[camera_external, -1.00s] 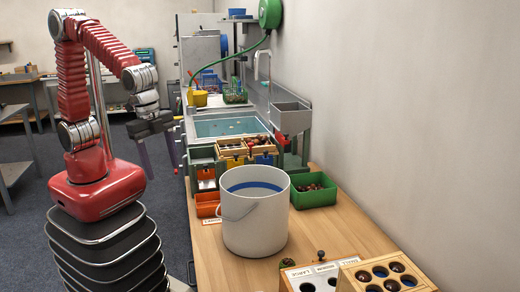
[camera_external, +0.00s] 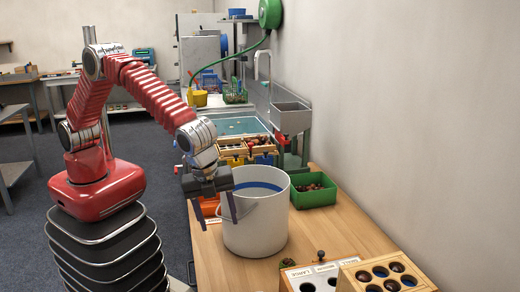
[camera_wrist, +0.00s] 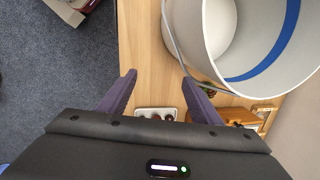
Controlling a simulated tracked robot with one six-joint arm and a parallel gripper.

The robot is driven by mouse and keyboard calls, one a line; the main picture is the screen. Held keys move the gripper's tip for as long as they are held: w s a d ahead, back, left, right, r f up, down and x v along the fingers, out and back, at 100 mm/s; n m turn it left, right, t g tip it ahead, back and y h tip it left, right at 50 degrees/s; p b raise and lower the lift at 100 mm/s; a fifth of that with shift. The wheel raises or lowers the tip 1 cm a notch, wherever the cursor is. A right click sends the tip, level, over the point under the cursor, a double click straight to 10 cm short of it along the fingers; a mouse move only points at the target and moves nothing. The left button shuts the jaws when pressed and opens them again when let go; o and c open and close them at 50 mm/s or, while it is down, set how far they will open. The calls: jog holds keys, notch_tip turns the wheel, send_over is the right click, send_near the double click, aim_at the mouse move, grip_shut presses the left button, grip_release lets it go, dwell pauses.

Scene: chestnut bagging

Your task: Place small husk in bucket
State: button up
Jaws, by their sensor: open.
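A small brownish-green round thing (camera_external: 287,263), which looks like the husk, lies on the table in front of the bucket, beside the sizing board. The white bucket (camera_external: 255,225) stands upright on the table, with a blue band inside and a wire handle. It fills the upper right of the wrist view (camera_wrist: 222,70). My gripper (camera_external: 218,222) is open and empty, pointing down at the bucket's left side. In the wrist view, the fingers (camera_wrist: 160,80) are apart over bare table, left of the bucket.
A white sizing board (camera_external: 312,279) and a wooden tray with holes (camera_external: 348,282) holding chestnuts stand at the front right. A green bin (camera_external: 316,198) with chestnuts is behind the bucket, an orange bin (camera_external: 207,205) to its left.

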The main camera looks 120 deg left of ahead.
jog(key=w+f+m+y, duration=0.1)
jog(key=w+f+m, duration=0.55)
jog(key=w, duration=0.35)
jog(key=w+a+r+m+t+y, duration=0.1)
jog(key=w+a+r+m, duration=0.1)
jog(key=w+r+m, duration=0.3)
jog(key=shift+r+m+t, duration=0.25)
jog(key=shift+m+t, duration=0.15)
jog(key=shift+m, duration=0.95)
jog(key=shift+f, duration=0.1)
send_over(285, 262)
jog(key=s+d, duration=0.1)
jog(key=d, duration=0.2)
jog(key=f, duration=0.7)
jog(key=shift+a, duration=0.25)
jog(key=shift+a+f, duration=0.2)
jog(key=shift+f, duration=0.2)
jog(key=shift+x, duration=2.6)
